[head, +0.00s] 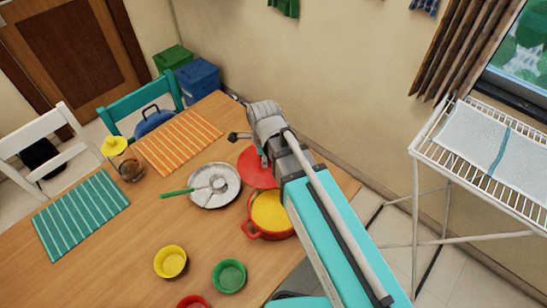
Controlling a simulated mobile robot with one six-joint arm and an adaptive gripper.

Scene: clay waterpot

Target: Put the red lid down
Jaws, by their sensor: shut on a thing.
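The red lid (251,172) shows as a flat red disc just beyond the red pot (253,231), partly hidden behind my arm. My gripper (264,159) is over the lid and shut on it; the fingertips and the lid's knob are mostly hidden. I cannot tell whether the lid touches the table or hangs above it. The pot is open, with yellow contents (269,211), and stands near the table's right edge. My arm covers its right side.
The wooden table (120,262) holds a silver plate with a utensil (222,196) left of the lid, yellow (170,262) and green (229,276) bowls, a yellow-lidded jar (128,165), orange (180,141) and teal (82,214) mats. A drying rack (480,175) stands right.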

